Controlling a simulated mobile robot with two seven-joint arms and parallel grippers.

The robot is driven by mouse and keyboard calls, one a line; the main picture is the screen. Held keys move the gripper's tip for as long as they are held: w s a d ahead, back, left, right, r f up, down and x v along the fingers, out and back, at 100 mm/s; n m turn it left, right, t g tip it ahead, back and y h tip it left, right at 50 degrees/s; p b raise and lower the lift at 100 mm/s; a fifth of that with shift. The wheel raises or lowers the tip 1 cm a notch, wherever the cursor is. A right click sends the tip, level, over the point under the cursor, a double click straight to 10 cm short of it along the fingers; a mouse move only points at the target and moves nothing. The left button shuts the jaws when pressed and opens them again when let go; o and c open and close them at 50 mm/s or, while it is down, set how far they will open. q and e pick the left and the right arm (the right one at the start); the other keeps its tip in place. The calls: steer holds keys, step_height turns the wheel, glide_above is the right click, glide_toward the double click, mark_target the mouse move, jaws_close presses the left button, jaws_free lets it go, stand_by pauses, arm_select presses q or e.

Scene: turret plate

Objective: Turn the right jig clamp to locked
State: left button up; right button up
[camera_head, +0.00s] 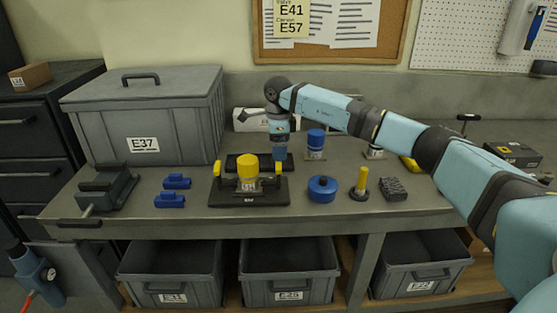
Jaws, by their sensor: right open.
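A black jig plate (230,199) sits on the workbench near the middle, with a yellow-capped part (248,168) in its centre. A yellow left clamp (217,170) stands upright at its left. The yellow right clamp (278,169) shows at its right, just below my right gripper in the picture. My right gripper (280,157) is open and points down by the jig's back right; whether it touches the right clamp is unclear. The arm and gripper hide part of the area behind. My left gripper is not in view.
Right of the jig stand a round blue part (322,189), a yellow-handled peg (360,184) and a dark block (393,189). Two blue parts (174,191) and a grey vise-like fixture (106,188) are left. A large grey bin (150,115) stands behind them.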

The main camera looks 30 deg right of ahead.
step_height(320, 180, up, 8)
steer(key=shift+a, duration=0.1)
stand_by(0.6)
